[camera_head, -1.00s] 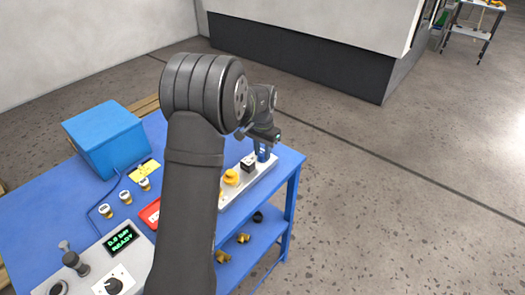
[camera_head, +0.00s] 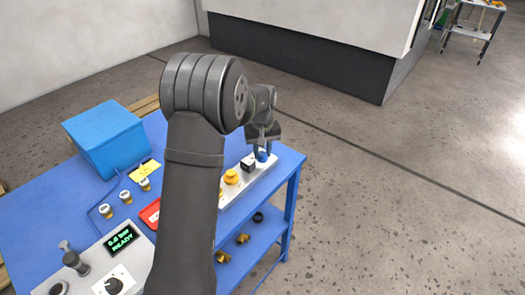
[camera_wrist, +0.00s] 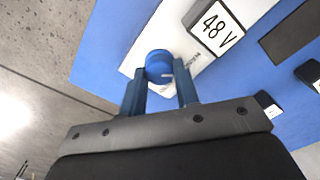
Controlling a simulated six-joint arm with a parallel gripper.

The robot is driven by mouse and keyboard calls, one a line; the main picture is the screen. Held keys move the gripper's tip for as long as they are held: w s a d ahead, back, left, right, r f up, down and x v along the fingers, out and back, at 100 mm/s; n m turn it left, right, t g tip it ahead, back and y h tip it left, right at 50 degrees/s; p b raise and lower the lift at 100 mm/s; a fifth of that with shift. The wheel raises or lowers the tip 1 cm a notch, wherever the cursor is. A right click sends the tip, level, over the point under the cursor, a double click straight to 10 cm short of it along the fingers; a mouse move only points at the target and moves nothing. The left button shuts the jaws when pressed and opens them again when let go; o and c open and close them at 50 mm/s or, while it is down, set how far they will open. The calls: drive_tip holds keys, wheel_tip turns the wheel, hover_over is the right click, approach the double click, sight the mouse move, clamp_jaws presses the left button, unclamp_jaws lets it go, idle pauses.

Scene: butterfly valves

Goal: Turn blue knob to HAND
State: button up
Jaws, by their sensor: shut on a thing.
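The blue knob (camera_wrist: 158,66) sits near the end of a white panel strip in the wrist view, with a white pointer mark on its lower right side. In the head view the blue knob (camera_head: 262,157) shows at the far right end of the strip. My gripper (camera_wrist: 160,78) has its two blue fingers on either side of the knob and is shut on it. In the head view my gripper (camera_head: 261,150) is directly over the knob. The label lettering beside the knob is partly hidden and too small to read.
A block marked 48 V (camera_wrist: 217,27) stands close beside the knob on the white strip (camera_wrist: 150,30). The blue table (camera_head: 60,225) also holds a blue box (camera_head: 105,140) and a display panel (camera_head: 122,238).

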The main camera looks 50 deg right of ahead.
sight(262, 154)
drive_tip(key=shift+n, duration=0.5)
drive_tip(key=o, duration=1)
drive_tip(key=shift+c, duration=0.2)
wheel_tip(262, 154, up, 18)
drive_tip(key=shift+f, duration=0.25)
wheel_tip(262, 154, down, 18)
drive_tip(key=shift+r, duration=0.2)
idle(0.5)
drive_tip(key=shift+r, duration=0.1)
